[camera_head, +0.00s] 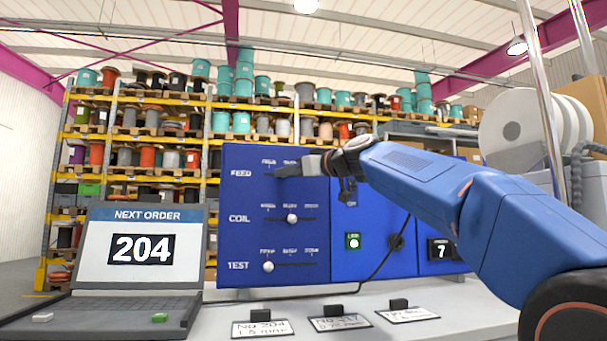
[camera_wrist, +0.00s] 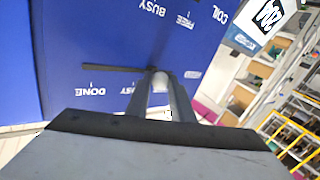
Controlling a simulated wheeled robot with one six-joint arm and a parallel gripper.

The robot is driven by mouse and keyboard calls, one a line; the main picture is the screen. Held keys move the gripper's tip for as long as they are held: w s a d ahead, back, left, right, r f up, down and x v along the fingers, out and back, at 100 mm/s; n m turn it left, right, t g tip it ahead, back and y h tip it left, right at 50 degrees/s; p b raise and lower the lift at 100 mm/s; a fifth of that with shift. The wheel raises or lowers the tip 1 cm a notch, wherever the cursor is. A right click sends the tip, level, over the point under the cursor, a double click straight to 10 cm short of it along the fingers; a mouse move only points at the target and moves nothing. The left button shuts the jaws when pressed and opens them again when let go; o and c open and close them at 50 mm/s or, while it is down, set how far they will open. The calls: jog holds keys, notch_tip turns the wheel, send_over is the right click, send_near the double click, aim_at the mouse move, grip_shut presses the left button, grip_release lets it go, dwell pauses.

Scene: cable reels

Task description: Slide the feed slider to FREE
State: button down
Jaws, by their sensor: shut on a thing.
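The feed slider is the top row of the blue panel (camera_head: 234,190), marked FEED. Its pale knob (camera_wrist: 160,82) sits between the two dark fingers of my gripper (camera_wrist: 161,92) in the wrist view. My gripper is shut on it. There the panel appears turned over, with DONE at left, BUSY in the middle and FREE at right; the knob shows between BUSY and FREE. The bare slot (camera_wrist: 105,68) stretches left from it. In the head view my gripper (camera_head: 281,172) covers the knob near the FREE end, so its exact mark is hard to tell.
Below are the COIL slider knob (camera_head: 292,218) at the middle mark and the TEST slider knob (camera_head: 268,267) at the left mark. A laptop (camera_head: 135,260) showing 204 stands left. Label cards (camera_head: 262,329) with black blocks lie in front.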

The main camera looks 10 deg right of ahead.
jog(key=shift+a, duration=2.15)
jog(key=c, duration=1.8)
grip_release()
jog(key=shift+a, duration=0.1)
jog(key=v, duration=1.7)
jog(key=shift+s, duration=0.2)
